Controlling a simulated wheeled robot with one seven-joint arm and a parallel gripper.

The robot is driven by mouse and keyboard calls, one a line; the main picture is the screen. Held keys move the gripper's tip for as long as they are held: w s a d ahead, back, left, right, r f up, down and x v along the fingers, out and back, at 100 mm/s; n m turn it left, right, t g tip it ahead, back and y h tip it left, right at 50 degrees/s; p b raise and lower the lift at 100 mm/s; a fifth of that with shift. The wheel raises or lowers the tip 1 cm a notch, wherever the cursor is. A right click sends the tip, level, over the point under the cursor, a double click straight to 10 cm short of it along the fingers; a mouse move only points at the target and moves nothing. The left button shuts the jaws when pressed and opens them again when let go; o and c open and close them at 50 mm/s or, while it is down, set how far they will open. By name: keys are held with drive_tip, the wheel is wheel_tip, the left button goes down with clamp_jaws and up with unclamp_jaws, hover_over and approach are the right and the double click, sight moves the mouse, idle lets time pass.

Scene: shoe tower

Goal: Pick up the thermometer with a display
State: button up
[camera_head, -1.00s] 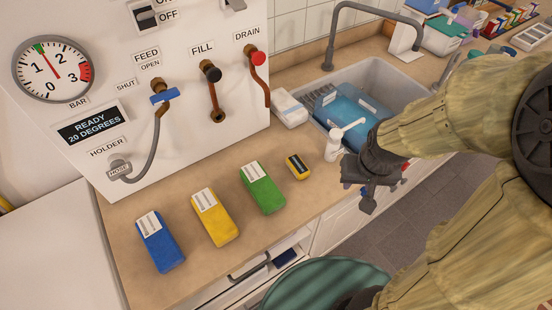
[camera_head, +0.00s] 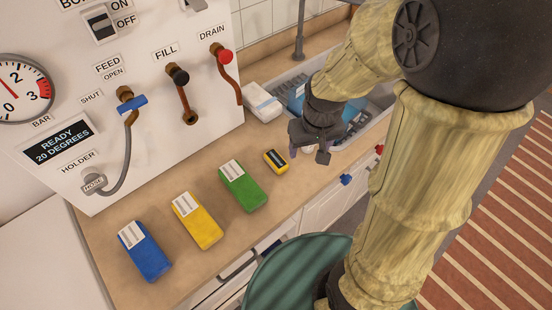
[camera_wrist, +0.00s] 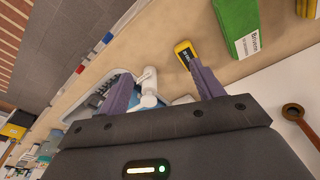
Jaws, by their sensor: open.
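The thermometer (camera_head: 276,161) is a small yellow and black block with a dark display. It lies on the counter, right of the green block. It also shows in the wrist view (camera_wrist: 185,56), just beyond the tip of one finger. My gripper (camera_head: 311,154) is above the counter, to the right of the thermometer and apart from it. In the wrist view my gripper (camera_wrist: 158,78) has its two purple fingers wide apart with nothing held between them.
Green (camera_head: 243,186), yellow (camera_head: 198,220) and blue (camera_head: 145,250) blocks lie in a row left of the thermometer. A white panel (camera_head: 150,75) with valves and a hose stands behind. A sink (camera_head: 376,98), a white packet (camera_head: 262,102) and a white dispenser (camera_wrist: 148,84) are near my gripper.

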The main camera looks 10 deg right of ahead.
drive_tip(key=w+a+r+n+g+p, duration=0.1)
drive_tip(key=w+a+n+p, duration=0.2)
drive_tip(key=w+a, duration=0.4)
drive_tip(key=shift+w+r+n+g, duration=0.3)
drive_tip(key=shift+w+n+g, duration=0.1)
drive_tip(key=shift+w+n, duration=0.4)
drive_tip(key=shift+d, duration=0.1)
drive_tip(key=shift+f, duration=0.1)
drive_tip(key=p, duration=0.2)
hover_over(276, 159)
wheel_tip(276, 159, down, 12)
drive_tip(key=shift+w+d+f, duration=0.1)
drive_tip(key=shift+d, duration=0.05)
drive_tip(key=shift+f+p, duration=1.3)
drive_tip(key=shift+f, duration=1.25)
